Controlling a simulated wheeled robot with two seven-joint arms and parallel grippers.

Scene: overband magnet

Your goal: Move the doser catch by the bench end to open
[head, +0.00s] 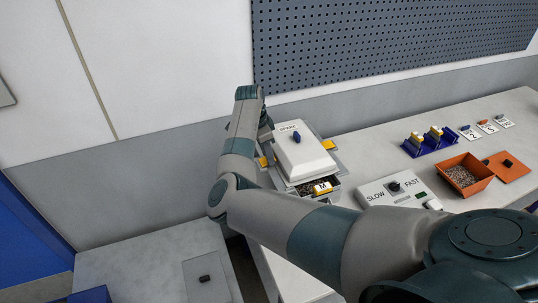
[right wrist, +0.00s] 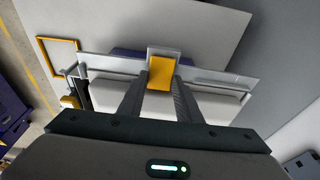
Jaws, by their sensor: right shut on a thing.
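The doser (head: 303,152) is a white-lidded box on a grey frame at the left end of the bench. A yellow piece, apparently the doser catch (head: 265,161), shows at its left side, partly hidden by my wrist. My right gripper (head: 267,146) reaches down beside this side of the doser; its fingers are mostly hidden in the head view. In the right wrist view, the yellow catch (right wrist: 162,72) sits between the two grey fingertips, which are shut on it. Whether the catch stands open or closed I cannot tell. My left gripper is not in view.
A drawer of grains marked M (head: 322,188) is at the doser's front. A SLOW/FAST switch panel (head: 398,190), an orange tray (head: 466,175) and blue holders (head: 431,141) stand to the right. A low grey surface (head: 150,268) is at lower left; a pegboard (head: 390,45) hangs behind.

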